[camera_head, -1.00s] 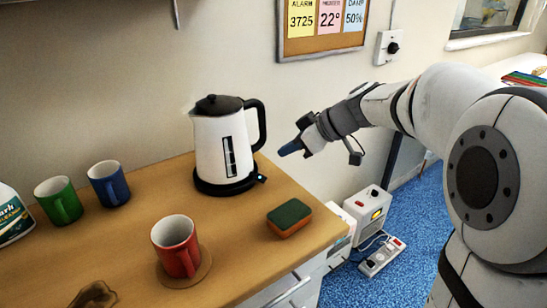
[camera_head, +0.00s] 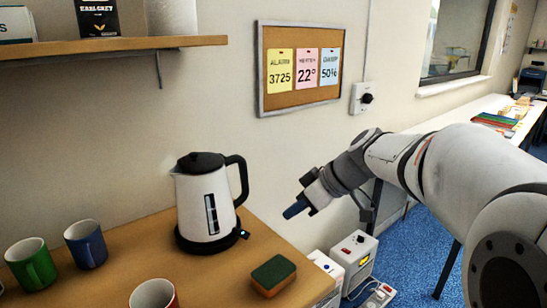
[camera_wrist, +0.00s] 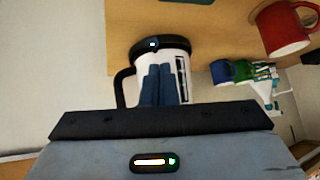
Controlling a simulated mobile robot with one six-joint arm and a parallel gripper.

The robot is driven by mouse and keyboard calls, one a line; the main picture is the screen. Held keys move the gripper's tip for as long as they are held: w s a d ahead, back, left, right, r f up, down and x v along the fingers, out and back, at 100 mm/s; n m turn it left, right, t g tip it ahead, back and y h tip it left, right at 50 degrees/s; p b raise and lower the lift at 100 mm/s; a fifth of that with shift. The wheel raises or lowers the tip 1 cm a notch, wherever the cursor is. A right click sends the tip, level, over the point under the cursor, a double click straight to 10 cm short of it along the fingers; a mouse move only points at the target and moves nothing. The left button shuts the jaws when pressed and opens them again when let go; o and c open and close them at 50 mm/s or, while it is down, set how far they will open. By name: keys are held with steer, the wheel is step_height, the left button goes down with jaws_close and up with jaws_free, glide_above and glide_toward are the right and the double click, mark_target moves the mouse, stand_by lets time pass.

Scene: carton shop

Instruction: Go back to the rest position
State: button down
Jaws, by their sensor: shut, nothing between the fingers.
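My gripper (camera_head: 297,208) is in the air to the right of the kettle, past the right side of the wooden counter (camera_head: 150,261). Its blue fingers are closed together with nothing between them. They also show side by side in the wrist view (camera_wrist: 158,86), overlapping the kettle in the picture. The white kettle (camera_head: 192,205) with black lid and handle stands upright on its black base. The gripper is apart from the kettle.
A green and brown sponge (camera_head: 273,274) lies near the counter's right edge. A green mug (camera_head: 30,263), a blue mug (camera_head: 86,244) and a red mug (camera_head: 153,294) stand left and front. A shelf (camera_head: 100,46) and noticeboard (camera_head: 300,68) are on the wall.

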steer(key=s+d+f+m+h+p, duration=0.1)
steer(key=s+d+m+h+p, duration=0.2)
steer(key=s, duration=0.6)
steer(key=s+d+f+m+h+p, duration=0.2)
steer(key=s+d+m+h+p, duration=0.2)
steer(key=s+m, duration=0.4)
steer(key=shift+s+d+f+g+h+p, duration=0.15)
steer(key=shift+s+d+g+h+p, duration=0.2)
steer(key=shift+s+d, duration=0.55)
